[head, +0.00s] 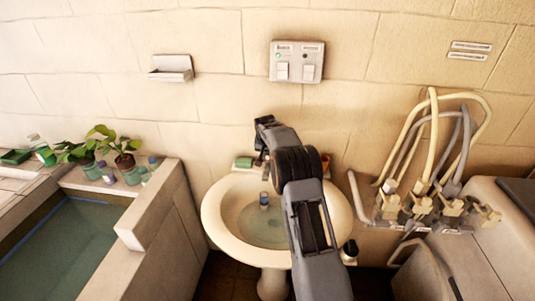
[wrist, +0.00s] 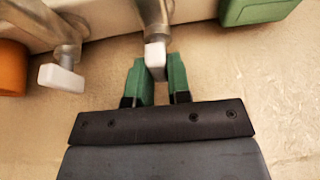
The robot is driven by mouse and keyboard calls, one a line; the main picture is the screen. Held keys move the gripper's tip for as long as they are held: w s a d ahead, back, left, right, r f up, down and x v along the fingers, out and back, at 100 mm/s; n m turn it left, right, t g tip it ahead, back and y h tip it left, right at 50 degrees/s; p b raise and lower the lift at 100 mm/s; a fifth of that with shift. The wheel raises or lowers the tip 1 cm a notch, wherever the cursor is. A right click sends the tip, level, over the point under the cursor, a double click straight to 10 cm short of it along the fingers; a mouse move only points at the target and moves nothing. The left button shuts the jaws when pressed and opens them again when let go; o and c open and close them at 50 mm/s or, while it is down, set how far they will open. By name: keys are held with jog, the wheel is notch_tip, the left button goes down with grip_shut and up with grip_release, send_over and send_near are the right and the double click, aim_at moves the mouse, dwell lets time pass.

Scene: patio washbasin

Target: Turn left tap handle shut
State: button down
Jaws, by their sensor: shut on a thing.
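In the wrist view, my gripper (wrist: 157,76) has its two green fingers on either side of a white tap handle (wrist: 155,56) and is shut on it. This handle hangs from a metal tap and is the one nearer the green block (wrist: 258,10), which makes it the left one as seen from the head. The other white tap handle (wrist: 62,77) is free, beside the orange cup (wrist: 12,68). In the head view, my arm reaches over the washbasin (head: 214,218) to its back edge and hides most of the taps.
A low wall (head: 150,215) is left; hoses (head: 430,140) hang right.

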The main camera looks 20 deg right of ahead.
jog(key=shift+a, duration=0.1)
dwell(0.3)
jog(key=c, duration=1.1)
grip_release()
jog(key=shift+o, duration=0.2)
jog(key=b+v, duration=0.2)
jog(key=v, duration=1.1)
jog(key=shift+r, duration=0.4)
jog(key=shift+s+a, duration=0.1)
